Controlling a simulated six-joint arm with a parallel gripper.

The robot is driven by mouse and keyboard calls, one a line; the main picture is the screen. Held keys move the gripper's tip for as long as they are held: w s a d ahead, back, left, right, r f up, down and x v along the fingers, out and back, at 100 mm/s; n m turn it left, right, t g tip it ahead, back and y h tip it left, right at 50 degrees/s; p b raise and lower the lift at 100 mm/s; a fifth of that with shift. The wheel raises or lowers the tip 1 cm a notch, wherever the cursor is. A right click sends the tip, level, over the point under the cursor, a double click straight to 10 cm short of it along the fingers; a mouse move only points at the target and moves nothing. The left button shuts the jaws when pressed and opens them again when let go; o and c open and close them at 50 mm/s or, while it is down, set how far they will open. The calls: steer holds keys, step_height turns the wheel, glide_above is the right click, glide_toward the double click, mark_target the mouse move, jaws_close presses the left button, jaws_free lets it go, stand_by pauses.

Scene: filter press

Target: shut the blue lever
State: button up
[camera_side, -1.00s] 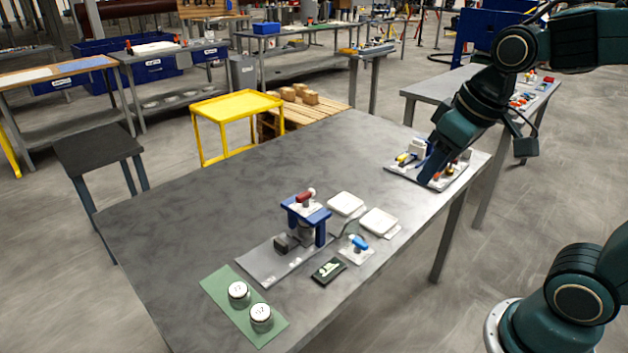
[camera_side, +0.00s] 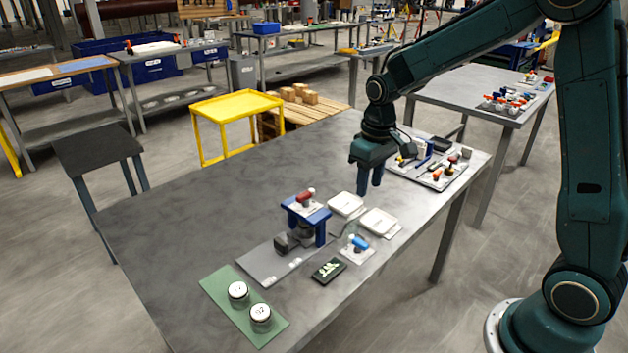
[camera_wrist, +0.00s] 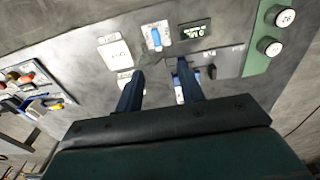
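The blue lever (camera_side: 359,242) sits on a small white valve plate on the table, right of the blue press frame (camera_side: 307,221). It also shows in the wrist view (camera_wrist: 156,37), near the top middle, beyond my fingertips. My gripper (camera_side: 369,190) hangs above the table behind the white trays, fingers pointing down, apart from the lever. In the wrist view the two fingers (camera_wrist: 159,68) stand apart with nothing held between them. The press is partly hidden by my right finger in the wrist view.
Two white trays (camera_side: 378,221) lie between my gripper and the lever. A black display (camera_side: 328,270) lies in front of the lever. A green mat (camera_side: 222,286) with two jars is at the front left. A tool board (camera_side: 436,178) is at the right. The table's left part is clear.

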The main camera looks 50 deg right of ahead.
glide_above(359, 240)
steer(key=shift+g, duration=0.4)
step_height(359, 240, down, 4)
steer(key=shift+a+f, duration=0.1)
steer(key=shift+f, duration=0.1)
steer(key=shift+f, duration=0.1)
steer(key=shift+f, duration=6.8)
steer(key=shift+c, duration=0.2)
jaws_close()
